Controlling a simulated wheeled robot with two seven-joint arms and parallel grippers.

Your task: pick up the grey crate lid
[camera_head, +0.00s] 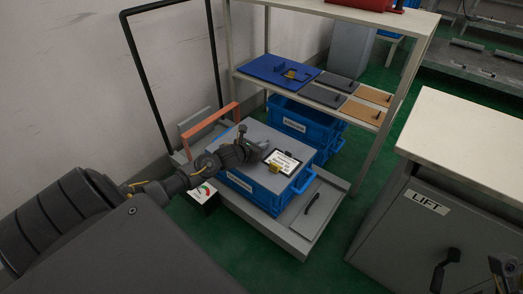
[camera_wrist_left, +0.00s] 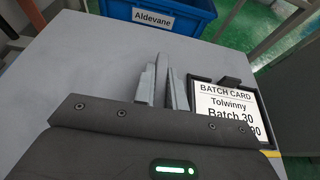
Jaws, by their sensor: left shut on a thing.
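The grey crate lid (camera_head: 262,134) lies flat on top of a blue crate (camera_head: 248,189) on the low cart. It also fills much of the left wrist view (camera_wrist_left: 75,70). My left gripper (camera_head: 257,148) is at the lid's top, its fingers (camera_wrist_left: 164,85) close together and shut on the lid. The exact grip point is hidden by the gripper body. A white batch card in a black frame (camera_head: 283,164) is beside the fingers, and in the wrist view (camera_wrist_left: 225,105) it reads Tolwinny.
Another blue crate (camera_head: 300,121), labelled Aldevane in the wrist view (camera_wrist_left: 160,16), stands behind. A shelf (camera_head: 335,92) holding blue, dark and tan panels overhangs it. The cart has a black upright handle (camera_head: 138,70) and an orange bar (camera_head: 208,126). A cabinet marked LIFT (camera_head: 410,225) stands at right.

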